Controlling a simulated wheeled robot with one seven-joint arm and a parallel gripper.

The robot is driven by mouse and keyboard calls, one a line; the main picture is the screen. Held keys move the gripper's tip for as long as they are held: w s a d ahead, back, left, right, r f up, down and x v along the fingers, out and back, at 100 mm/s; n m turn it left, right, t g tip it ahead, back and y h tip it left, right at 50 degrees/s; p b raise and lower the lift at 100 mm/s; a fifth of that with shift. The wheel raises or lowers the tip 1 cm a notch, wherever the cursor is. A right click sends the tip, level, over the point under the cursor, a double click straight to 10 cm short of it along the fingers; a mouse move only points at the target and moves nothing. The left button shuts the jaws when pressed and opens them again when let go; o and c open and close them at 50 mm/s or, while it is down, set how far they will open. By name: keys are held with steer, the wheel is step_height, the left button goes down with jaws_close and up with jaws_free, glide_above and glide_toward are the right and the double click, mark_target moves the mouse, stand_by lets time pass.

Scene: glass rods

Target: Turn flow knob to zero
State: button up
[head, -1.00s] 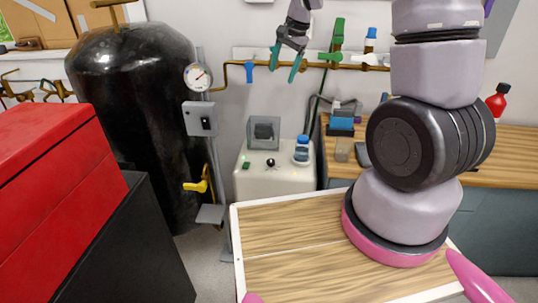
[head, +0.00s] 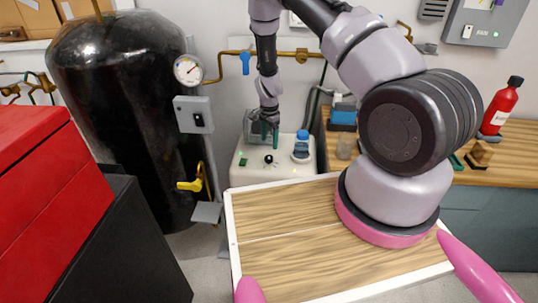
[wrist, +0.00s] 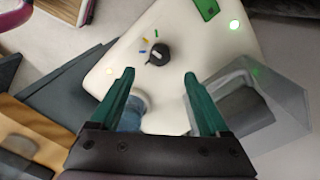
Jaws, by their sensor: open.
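The black flow knob (head: 268,159) sits on top of a white box-shaped unit (head: 285,171) in the head view. In the wrist view the knob (wrist: 158,54) is round and black with a pale bar on top, and coloured marks lie beside it. My gripper (head: 269,135) points down over the unit, close to the knob. Its teal fingers (wrist: 158,75) are apart with nothing between them. In the wrist view the knob lies just beyond the gap between the fingertips, apart from both.
A clear box with a grey part (wrist: 245,105) stands close by one finger. A blue-capped jar (head: 301,147) stands right of the knob and is partly behind the other finger in the wrist view. A green switch (wrist: 207,8) is on the unit. A black tank (head: 125,110) stands at left.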

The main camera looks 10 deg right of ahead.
mark_target(269, 157)
step_height(269, 157, down, 8)
steer(key=shift+f, duration=0.1)
stand_by(0.4)
jaws_close()
